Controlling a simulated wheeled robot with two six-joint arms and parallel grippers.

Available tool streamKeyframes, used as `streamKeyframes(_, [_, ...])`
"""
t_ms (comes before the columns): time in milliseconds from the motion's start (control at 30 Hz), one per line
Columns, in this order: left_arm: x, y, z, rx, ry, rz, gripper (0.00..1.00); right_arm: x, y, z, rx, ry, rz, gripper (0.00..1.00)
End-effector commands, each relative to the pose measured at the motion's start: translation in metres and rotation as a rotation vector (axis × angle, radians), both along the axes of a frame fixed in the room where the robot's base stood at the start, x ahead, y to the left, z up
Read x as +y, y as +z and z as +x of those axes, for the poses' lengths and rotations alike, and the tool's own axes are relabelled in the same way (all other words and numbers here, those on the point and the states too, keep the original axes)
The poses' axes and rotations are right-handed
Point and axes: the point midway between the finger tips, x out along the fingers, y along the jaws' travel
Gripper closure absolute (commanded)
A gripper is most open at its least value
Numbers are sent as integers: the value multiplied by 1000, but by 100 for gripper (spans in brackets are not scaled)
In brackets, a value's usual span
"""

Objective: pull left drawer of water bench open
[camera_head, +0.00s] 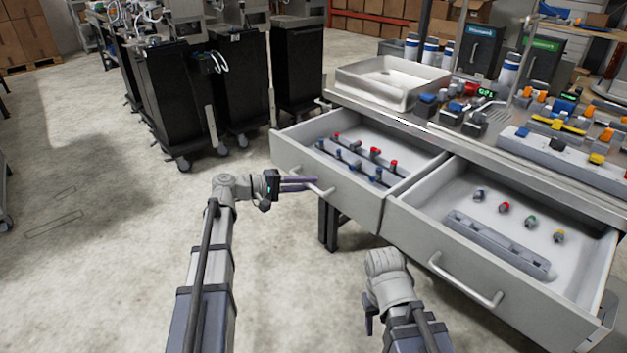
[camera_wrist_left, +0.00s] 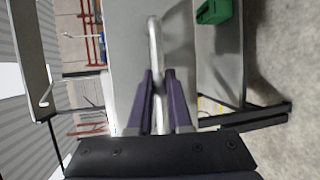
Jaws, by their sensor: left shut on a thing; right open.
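The left drawer (camera_head: 335,193) of the water bench (camera_head: 420,128) stands pulled out, with several small red-, blue- and black-ended fittings inside. My left gripper (camera_head: 312,184) is shut on the left drawer's handle (camera_head: 318,187); the handle bar (camera_wrist_left: 155,60) also shows between the fingers (camera_wrist_left: 158,88) in the left wrist view. The right drawer (camera_head: 520,265) is out too, with its handle (camera_head: 465,280) free. It holds several small coloured knobs and a grey rail. My right gripper (camera_head: 368,312) is open and empty, low in front of the right drawer; its fingers are partly hidden.
A white basin (camera_head: 390,80) and several valves and fittings sit on the bench top. Black wheeled cabinets (camera_head: 180,100) stand at the back left. The floor (camera_head: 90,220) left of my left arm is clear. A green box (camera_wrist_left: 214,11) shows in the left wrist view.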

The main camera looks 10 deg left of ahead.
Motion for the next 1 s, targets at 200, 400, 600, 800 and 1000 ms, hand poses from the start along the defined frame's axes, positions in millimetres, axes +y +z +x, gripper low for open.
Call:
streamKeyframes(200, [1,0,-2,1,-1,1,100,0,0,0,0,0,0,50])
streamKeyframes(400, [1,0,-2,1,-1,1,100,0,0,0,0,0,0,50])
streamKeyframes(600, [1,0,-2,1,-1,1,61,0,0,0,0,0,0,50])
streamKeyframes(800, [1,0,-2,0,0,0,53,0,0,0,0,0,0,50])
streamKeyframes(1000, [6,2,-4,1,1,0,53,0,2,0,0,0,0,50])
